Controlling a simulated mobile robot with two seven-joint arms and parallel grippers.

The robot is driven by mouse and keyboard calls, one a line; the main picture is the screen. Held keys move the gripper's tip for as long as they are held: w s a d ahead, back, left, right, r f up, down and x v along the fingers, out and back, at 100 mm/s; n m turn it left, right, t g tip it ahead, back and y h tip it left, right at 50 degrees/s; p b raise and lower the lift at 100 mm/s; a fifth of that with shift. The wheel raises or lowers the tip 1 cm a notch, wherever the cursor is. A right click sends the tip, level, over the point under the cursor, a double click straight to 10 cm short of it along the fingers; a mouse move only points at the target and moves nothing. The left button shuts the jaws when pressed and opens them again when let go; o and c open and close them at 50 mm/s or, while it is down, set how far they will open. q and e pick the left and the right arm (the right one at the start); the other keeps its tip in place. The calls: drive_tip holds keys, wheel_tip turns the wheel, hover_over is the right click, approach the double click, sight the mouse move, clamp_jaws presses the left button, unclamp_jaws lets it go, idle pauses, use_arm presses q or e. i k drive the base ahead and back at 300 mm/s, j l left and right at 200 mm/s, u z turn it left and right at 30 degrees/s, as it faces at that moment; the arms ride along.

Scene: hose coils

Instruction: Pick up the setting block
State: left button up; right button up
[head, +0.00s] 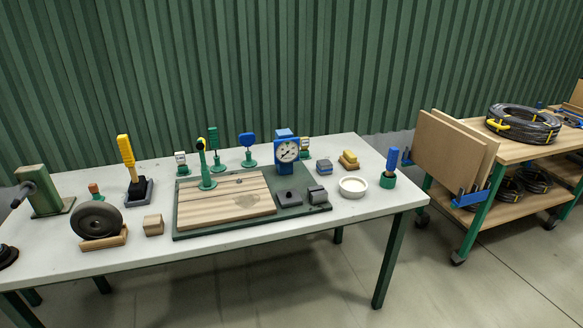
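Neither of my grippers shows in the head view. No block carries a readable name, so I cannot tell for certain which is the setting block. A small plain wooden block (153,226) stands on the white table, left of the green-edged board. A grey-blue block (323,167) sits behind the board's right end. Two dark grey blocks, one flatter (289,198) and one with a rounded part (317,195), rest on the board's right part. All of them are free of any gripper.
The white table (350,238) holds a wood-topped board (225,202), a blue dial gauge (287,150), a black wheel (97,220), a yellow-handled tool (126,152), a white bowl (352,187) and a green bracket (45,195). A cart (515,150) with hose coils (523,122) stands right.

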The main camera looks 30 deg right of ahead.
sight(324, 166)
drive_tip(key=l+u, duration=0.7)
drive_tip(key=u, duration=0.15)
drive_tip(key=l+u, duration=0.1)
drive_tip(key=l, duration=0.2)
drive_tip(key=k+l+u, duration=0.15)
drive_tip(key=l, duration=0.15)
drive_tip(key=k+l+u, duration=0.1)
drive_tip(key=l, duration=0.15)
drive_tip(key=k+l, duration=0.1)
drive_tip(key=l, duration=0.2)
drive_tip(key=k+l, duration=0.1)
drive_tip(key=l, duration=0.2)
drive_tip(key=k+l+u, duration=0.1)
drive_tip(key=l, duration=0.2)
